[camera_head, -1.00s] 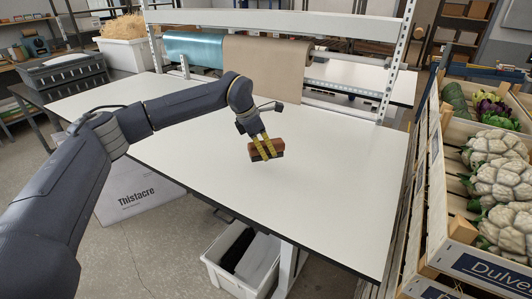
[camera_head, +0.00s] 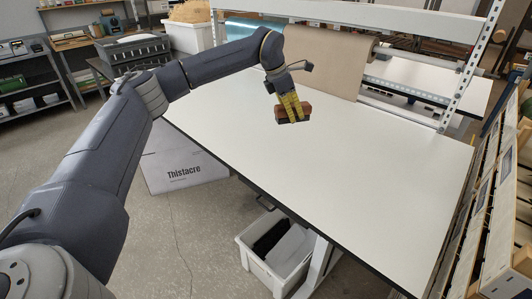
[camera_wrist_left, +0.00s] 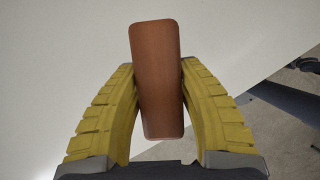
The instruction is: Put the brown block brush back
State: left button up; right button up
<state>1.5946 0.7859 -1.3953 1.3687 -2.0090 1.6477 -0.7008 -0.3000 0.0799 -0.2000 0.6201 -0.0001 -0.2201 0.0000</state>
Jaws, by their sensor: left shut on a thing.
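The brown block brush (camera_head: 281,114) is held between the yellow fingers of my left gripper (camera_head: 291,108), above the white table. In the left wrist view the brush (camera_wrist_left: 158,80) is a reddish-brown rounded block, gripped from both sides by the curved fingers of the gripper (camera_wrist_left: 160,95). Its bristles cannot be made out. The white table top (camera_head: 350,165) lies beneath it, with its dark near edge. My right gripper is not in view.
A white bin (camera_head: 250,250) with dark and grey contents stands on the floor under the table's near edge. A Thistacre box (camera_head: 185,165) is under the table. Paper rolls (camera_head: 325,55) hang at the back. A grey crate (camera_head: 135,52) and shelves (camera_head: 35,95) stand at left. The table top is clear.

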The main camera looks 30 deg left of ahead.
pick_arm(q)
jog(key=s+a+r+n+t+y, duration=0.1)
jog(key=a+r+n, duration=0.35)
jog(key=a, duration=0.55)
jog(key=n+y, duration=0.1)
jog(key=n, duration=0.1)
send_near(263, 150)
jog(key=shift+m, duration=0.25)
jog(key=x, duration=0.6)
jog(key=shift+w+f, duration=0.1)
jog(key=shift+w, duration=0.1)
jog(key=shift+f, duration=0.2)
jog(key=o, duration=1.2)
jog(key=shift+r, duration=0.5)
jog(key=v, duration=1.1)
jog(key=shift+s+r, duration=0.15)
jog(key=shift+s, duration=0.1)
